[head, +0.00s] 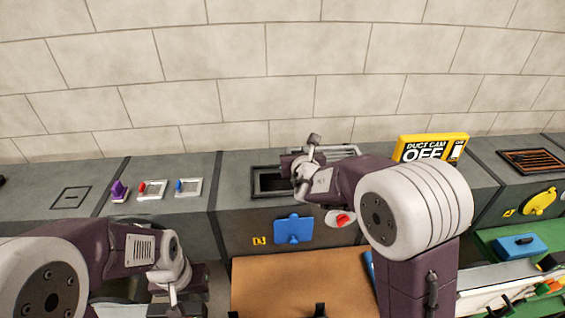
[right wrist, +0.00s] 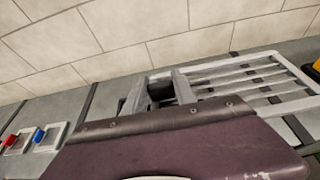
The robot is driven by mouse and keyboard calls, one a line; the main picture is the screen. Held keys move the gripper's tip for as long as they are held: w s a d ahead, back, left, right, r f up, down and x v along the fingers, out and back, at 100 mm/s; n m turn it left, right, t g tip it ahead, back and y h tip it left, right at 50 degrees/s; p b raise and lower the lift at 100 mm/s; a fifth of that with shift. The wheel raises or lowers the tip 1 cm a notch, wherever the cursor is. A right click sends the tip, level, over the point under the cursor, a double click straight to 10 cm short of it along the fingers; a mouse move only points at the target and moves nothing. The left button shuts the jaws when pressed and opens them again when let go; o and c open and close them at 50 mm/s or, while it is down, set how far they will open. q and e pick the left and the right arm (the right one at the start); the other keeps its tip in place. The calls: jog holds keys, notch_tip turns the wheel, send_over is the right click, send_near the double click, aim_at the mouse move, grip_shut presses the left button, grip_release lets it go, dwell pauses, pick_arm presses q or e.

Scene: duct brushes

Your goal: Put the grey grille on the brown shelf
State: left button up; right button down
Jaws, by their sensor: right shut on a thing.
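The grey grille (right wrist: 250,78) is a light frame with several slats. In the right wrist view its near edge is at the jaws of my right gripper (right wrist: 160,88), which is shut on it. In the head view the grille (head: 335,151) shows as pale bars, mostly hidden behind my right gripper (head: 310,152), above the duct top near a dark rectangular opening (head: 268,181). The brown shelf (head: 285,280) lies lower down in front of the duct, its surface bare where visible. My left gripper (head: 178,296) is low at the left; its jaws are unclear.
The grey duct top carries a purple piece (head: 119,191), a red-marked switch (head: 151,189) and a blue-marked switch (head: 188,187). A blue plate (head: 293,229) is on the duct front. A yellow "DUCT CAM OFF" sign (head: 431,147) stands behind my right arm. A green surface (head: 492,238) is at right.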

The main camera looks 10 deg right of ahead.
jog(key=shift+s+d+r, duration=0.1)
jog(key=shift+d+r, duration=0.1)
jog(key=shift+d, duration=0.05)
